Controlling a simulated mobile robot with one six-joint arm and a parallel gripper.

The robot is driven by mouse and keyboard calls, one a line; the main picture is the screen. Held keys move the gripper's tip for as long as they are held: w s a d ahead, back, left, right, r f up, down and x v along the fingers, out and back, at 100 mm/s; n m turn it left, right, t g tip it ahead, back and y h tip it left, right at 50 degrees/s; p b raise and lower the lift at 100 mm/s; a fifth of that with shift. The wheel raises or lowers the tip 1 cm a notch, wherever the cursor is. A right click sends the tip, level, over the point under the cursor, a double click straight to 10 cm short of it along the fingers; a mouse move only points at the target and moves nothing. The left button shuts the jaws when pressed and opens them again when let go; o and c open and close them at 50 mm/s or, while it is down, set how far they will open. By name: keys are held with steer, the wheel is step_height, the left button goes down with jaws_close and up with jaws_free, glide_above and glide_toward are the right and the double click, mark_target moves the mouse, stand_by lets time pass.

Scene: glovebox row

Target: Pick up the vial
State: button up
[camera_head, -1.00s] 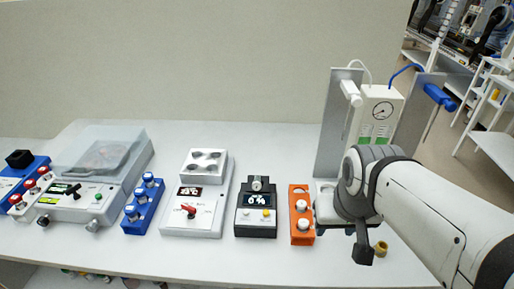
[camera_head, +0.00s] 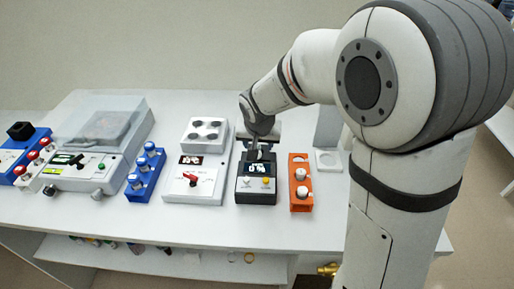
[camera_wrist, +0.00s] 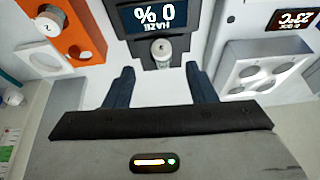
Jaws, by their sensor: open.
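A vial with a whitish cap (camera_wrist: 162,48) stands in the top of the black meter (camera_head: 256,191). In the wrist view it lies just beyond my open gripper (camera_wrist: 160,82), roughly centred between the two dark fingertips, and nothing is between the fingers. The meter's display (camera_wrist: 154,15) reads 0 % and shows upside down in the wrist view. In the head view my gripper is at the back of the meter, above it, and mostly hides the vial.
An orange rack (camera_head: 299,172) with white-capped vials stands close to the right of the meter. A white device with a four-well block (camera_head: 205,130) stands close to the left. A blue rack (camera_head: 145,172) and a lidded balance (camera_head: 85,176) are farther left. The table front is clear.

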steer(key=shift+p+x, duration=0.5)
steer(key=shift+x, duration=2.65)
steer(key=shift+s+a, duration=0.1)
steer(key=shift+s, duration=0.05)
steer(key=shift+c, duration=0.3)
jaws_close()
